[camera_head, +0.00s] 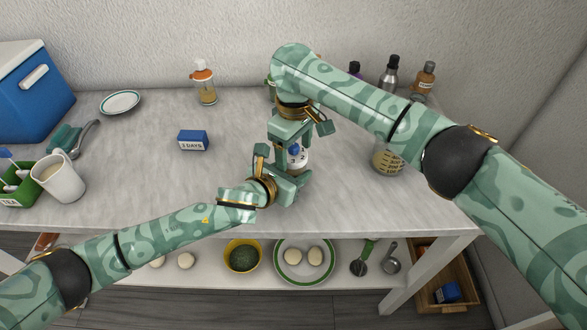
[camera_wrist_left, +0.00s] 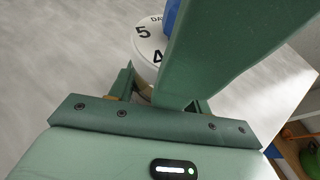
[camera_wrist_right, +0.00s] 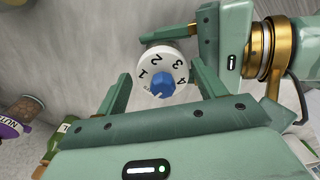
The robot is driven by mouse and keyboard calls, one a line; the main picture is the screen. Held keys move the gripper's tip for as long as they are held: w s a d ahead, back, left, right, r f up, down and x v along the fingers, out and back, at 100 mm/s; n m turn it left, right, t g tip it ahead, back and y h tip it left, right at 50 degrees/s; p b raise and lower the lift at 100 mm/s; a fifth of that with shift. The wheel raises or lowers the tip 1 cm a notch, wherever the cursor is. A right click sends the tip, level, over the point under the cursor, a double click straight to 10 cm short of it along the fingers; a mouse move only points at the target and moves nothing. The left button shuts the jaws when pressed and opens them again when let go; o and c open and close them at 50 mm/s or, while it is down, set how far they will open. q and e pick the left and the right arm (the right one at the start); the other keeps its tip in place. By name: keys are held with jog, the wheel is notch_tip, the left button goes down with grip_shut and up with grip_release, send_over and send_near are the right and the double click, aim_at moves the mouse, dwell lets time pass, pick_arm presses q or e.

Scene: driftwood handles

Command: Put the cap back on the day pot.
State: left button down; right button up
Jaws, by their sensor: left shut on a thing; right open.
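The day pot (camera_head: 300,159) is a short white cylinder near the front middle of the table. Its top has black numbers, clear in the right wrist view (camera_wrist_right: 151,59) and the left wrist view (camera_wrist_left: 143,42). A blue cap (camera_wrist_right: 162,85) shows at the middle of the numbered top. I cannot tell how firmly it sits. My left gripper (camera_wrist_left: 152,88) is shut on the pot's side. My right gripper (camera_wrist_right: 160,84) is open above the pot, its fingers on either side of the top. In the head view the grippers hide much of the pot.
A blue "5 DAYS" block (camera_head: 193,140) stands to the left. A white mug (camera_head: 61,183), plate (camera_head: 121,102) and blue cooler (camera_head: 35,90) lie farther left. The table between block and grippers is clear.

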pick_arm(q)
jog(key=shift+w, duration=0.1)
pick_arm(e)
jog(key=shift+s+a, duration=0.2)
jog(key=shift+a, duration=0.1)
notch_tip(320, 180, up, 12)
jog(key=shift+w+d, duration=0.2)
jog(key=shift+d, duration=0.05)
pick_arm(q)
jog(key=c, duration=0.6)
grip_release()
jog(key=p+v, duration=0.4)
jog(key=v, duration=1.1)
jog(key=shift+a+p, duration=0.15)
jog(key=shift+p, duration=0.2)
jog(key=shift+s+a+r, duration=0.15)
jog(key=shift+s+a, duration=0.15)
jog(key=shift+s, duration=0.3)
pick_arm(e)
notch_tip(320, 180, up, 6)
jog(key=shift+s, duration=0.25)
